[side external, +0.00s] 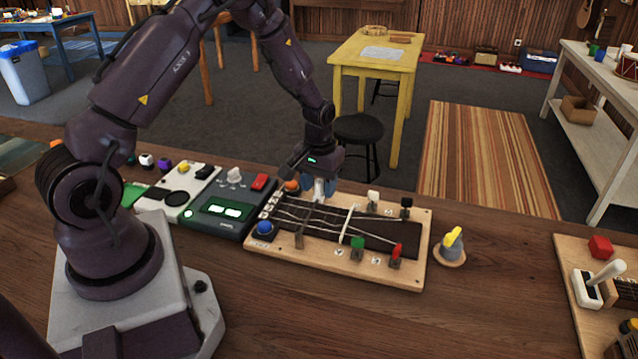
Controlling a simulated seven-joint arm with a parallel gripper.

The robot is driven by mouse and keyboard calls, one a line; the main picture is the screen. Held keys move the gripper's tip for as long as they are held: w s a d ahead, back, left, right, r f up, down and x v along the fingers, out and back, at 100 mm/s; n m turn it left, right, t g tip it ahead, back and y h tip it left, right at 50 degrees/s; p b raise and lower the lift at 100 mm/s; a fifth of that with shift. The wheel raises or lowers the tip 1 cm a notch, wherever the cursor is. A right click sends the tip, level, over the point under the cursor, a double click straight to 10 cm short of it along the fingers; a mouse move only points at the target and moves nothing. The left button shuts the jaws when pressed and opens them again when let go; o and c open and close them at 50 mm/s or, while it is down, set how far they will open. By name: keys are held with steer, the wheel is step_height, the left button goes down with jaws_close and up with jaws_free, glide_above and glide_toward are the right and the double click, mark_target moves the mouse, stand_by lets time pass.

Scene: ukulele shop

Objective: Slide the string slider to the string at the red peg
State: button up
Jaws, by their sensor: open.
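A wooden string board (272,263) lies on the table with a dark fretboard (378,240) and pale strings along it. The red peg (396,251) stands at its near right corner, beside a green peg (357,243). A white peg (373,197) and a black peg (406,204) stand on the far side. A slanted white bar (349,224) crosses the fretboard. My gripper (318,189) points down at the board's far left part, open, with a pale upright piece between its fingers. I cannot tell whether this piece is the string slider, or whether the fingers touch it.
A blue button (265,228) and an orange knob (291,185) sit at the board's left end. A grey-green device (220,213) with lit displays stands to the left. A yellow-topped knob (452,240) stands close right. Bare table (480,310) lies in front and right.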

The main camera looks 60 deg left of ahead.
mark_target(312, 211)
jaws_close()
steer(key=shift+s+d, duration=1.8)
steer(key=shift+d, duration=0.05)
jaws_free()
steer(key=shift+r, duration=0.1)
step_height(312, 211, up, 13)
